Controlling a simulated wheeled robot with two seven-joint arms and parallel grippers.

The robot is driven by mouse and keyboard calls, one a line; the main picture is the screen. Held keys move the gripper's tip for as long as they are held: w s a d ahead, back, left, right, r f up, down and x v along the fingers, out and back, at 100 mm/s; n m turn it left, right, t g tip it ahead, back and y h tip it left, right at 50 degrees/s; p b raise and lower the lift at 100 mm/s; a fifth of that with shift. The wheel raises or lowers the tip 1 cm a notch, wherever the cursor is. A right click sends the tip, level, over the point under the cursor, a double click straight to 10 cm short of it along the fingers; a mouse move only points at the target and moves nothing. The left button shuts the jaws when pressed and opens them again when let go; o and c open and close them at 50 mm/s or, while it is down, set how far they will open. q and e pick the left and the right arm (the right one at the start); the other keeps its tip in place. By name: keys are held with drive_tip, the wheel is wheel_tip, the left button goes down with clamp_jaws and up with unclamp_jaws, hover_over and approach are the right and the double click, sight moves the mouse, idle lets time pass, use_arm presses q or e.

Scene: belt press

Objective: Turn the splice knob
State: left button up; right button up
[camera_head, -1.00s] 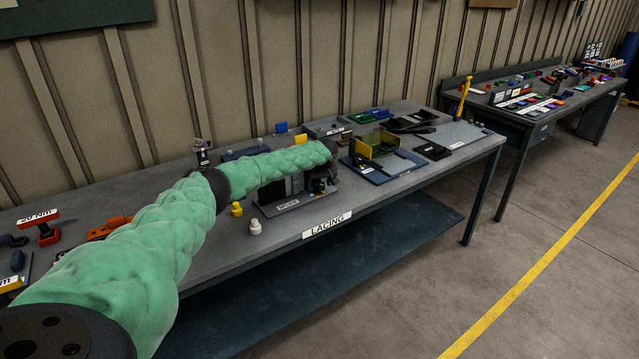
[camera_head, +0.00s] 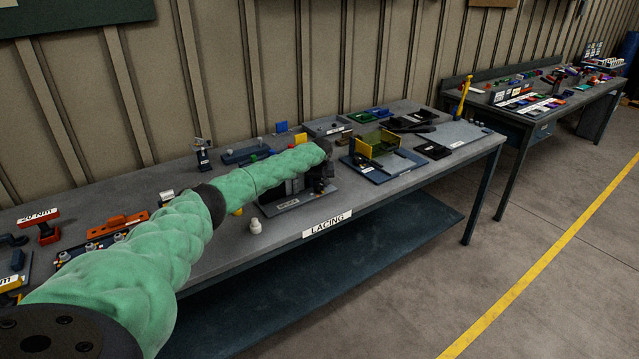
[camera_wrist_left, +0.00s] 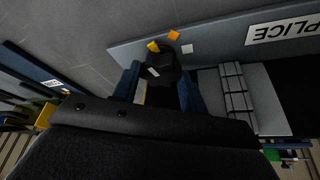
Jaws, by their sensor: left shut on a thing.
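The splice knob (camera_wrist_left: 165,66) is a dark knob with a pale mark on it, in the left wrist view. It sits at the edge of the splice unit, whose grey-blue base (camera_wrist_left: 220,45) carries a "SPLICE" label. My left gripper (camera_wrist_left: 160,84) is shut on the knob, with a blue finger on each side. In the head view the splice unit (camera_head: 285,203) stands near the bench's front edge; my left forearm and wrist hide the knob. My right gripper is out of view.
A yellow-sided fixture (camera_head: 372,146) on a blue base stands right of the splice unit. The bench's front edge carries a "LACING" label (camera_head: 327,223). Orange and red tools lie at the left.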

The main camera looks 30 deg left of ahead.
use_arm(q)
drive_tip(key=shift+f+m+h, duration=0.15)
drive_tip(key=shift+m+h, duration=0.15)
drive_tip(key=shift+m, duration=0.6)
drive_tip(key=shift+a+m+t+h+b, duration=0.1)
drive_tip(key=shift+m+t+h+b, duration=0.3)
drive_tip(key=shift+m, duration=0.4)
drive_tip(key=shift+a+m+h+b, duration=0.1)
drive_tip(key=shift+m+h+b, duration=0.3)
drive_tip(key=shift+m, duration=1)
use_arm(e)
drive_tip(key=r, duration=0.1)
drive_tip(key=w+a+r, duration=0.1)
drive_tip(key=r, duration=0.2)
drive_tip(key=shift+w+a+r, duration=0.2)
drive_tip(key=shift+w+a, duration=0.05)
use_arm(q)
drive_tip(key=o, duration=1)
drive_tip(key=shift+s, duration=0.1)
drive_tip(key=shift+r, duration=0.2)
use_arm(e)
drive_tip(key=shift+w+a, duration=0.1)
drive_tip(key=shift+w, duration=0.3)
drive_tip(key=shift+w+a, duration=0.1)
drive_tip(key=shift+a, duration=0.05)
